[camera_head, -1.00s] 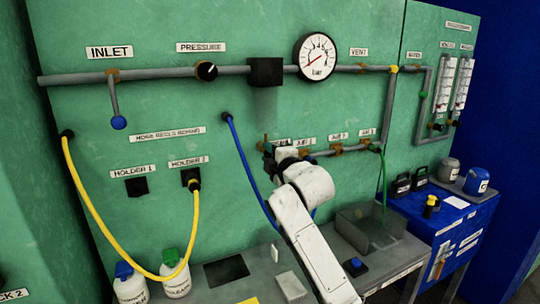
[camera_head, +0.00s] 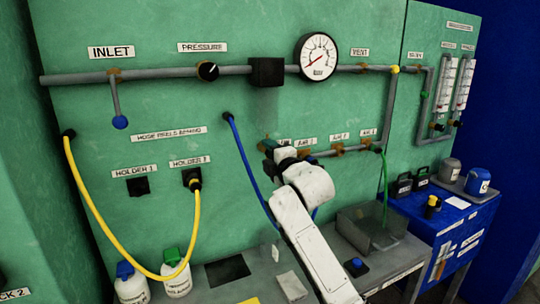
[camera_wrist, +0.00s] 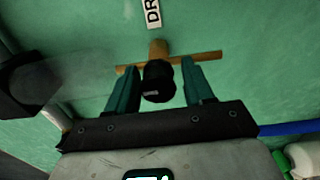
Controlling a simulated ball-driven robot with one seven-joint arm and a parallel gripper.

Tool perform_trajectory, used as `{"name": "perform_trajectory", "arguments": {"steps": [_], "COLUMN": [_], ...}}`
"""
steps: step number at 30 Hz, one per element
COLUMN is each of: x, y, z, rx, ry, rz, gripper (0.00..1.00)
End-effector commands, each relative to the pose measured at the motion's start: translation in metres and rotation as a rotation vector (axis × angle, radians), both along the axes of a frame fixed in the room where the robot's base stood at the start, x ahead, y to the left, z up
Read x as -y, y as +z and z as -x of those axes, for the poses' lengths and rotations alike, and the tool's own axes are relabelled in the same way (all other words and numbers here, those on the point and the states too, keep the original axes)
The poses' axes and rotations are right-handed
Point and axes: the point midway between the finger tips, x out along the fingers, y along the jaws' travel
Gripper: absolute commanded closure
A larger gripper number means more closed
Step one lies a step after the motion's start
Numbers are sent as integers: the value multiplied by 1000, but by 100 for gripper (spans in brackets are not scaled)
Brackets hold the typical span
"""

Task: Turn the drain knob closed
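The black drain knob (camera_wrist: 158,82) sits on a brass fitting on the green wall in the wrist view, with a partly cut-off label (camera_wrist: 153,12) reading "DR" above it. My gripper (camera_wrist: 162,82) is open, with one teal finger on each side of the knob. Narrow gaps show beside the knob, and I cannot tell whether either finger touches it. In the head view my gripper (camera_head: 268,147) is at the wall, left of the row of small valves, and hides the knob there.
A brass crossbar (camera_wrist: 205,57) runs behind the knob. A blue hose (camera_head: 246,168) hangs left of my arm. Two bottles (camera_head: 175,273) stand at the lower left.

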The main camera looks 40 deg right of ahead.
Motion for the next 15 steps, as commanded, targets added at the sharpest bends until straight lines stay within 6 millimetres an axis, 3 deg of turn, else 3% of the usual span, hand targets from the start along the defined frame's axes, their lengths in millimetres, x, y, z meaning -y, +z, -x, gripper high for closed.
{"name": "perform_trajectory", "arguments": {"steps": [9, 15], "x": [1, -5], "y": [0, -2], "z": [2, 21], "rx": [0, 2], "ry": [-3, -2], "rz": [-1, -2], "gripper": [45, 45]}}
